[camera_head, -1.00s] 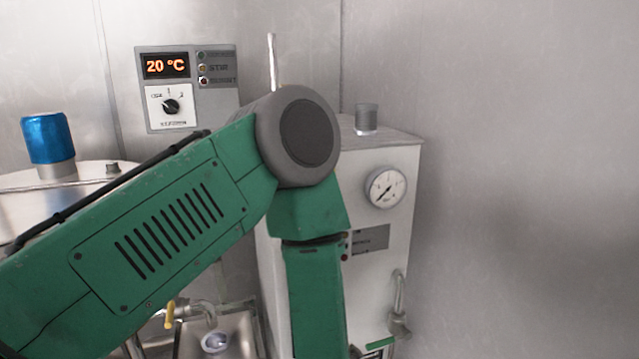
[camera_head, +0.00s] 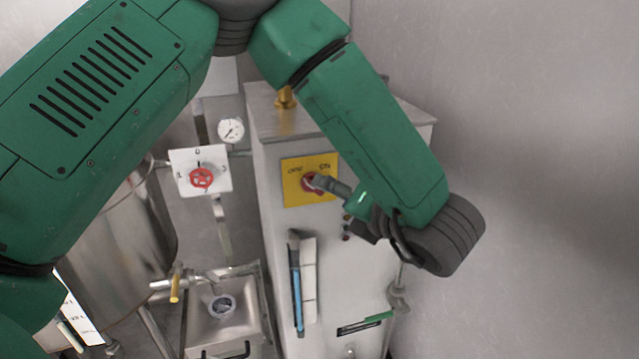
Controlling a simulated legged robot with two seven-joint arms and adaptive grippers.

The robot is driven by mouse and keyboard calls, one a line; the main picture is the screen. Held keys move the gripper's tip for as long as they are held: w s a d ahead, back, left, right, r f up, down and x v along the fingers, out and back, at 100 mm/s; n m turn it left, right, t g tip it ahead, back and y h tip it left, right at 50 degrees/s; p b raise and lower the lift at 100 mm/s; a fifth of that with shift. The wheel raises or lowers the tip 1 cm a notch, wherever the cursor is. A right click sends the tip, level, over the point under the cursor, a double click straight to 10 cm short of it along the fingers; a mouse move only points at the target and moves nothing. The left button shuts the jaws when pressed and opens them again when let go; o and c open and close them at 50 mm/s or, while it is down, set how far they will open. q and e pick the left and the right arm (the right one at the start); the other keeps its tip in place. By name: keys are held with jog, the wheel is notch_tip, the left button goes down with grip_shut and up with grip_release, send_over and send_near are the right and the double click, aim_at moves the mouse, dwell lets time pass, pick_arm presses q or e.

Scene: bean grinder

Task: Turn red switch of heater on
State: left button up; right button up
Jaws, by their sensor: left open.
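The heater (camera_head: 275,245) is a tall metal cabinet in the middle of the head view. On its front is a yellow plate (camera_head: 293,197) marked OFF and ON, with a red switch (camera_head: 306,181) at its centre. My left arm comes in from the left, bends over the top and comes down on the heater's right side. My left gripper (camera_head: 322,183) points left, with its fingertips at the red switch and partly covering it. It is open, but I cannot tell whether the fingers touch the switch. My right gripper is not in view.
A white panel with a red valve knob (camera_head: 201,178) and a gauge (camera_head: 231,130) are left of the heater. A metal tank (camera_head: 125,245), a yellow-handled tap (camera_head: 175,285) and a sink (camera_head: 205,332) stand lower left. A metal wall (camera_head: 540,130) closes the right side.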

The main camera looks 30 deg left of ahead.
pick_arm(q)
jog(key=x, duration=0.6)
jog(key=shift+a+f, duration=0.1)
jog(key=shift+a, duration=0.1)
jog(key=shift+w, duration=0.1)
jog(key=shift+d, duration=0.1)
jog(key=c, duration=1.2)
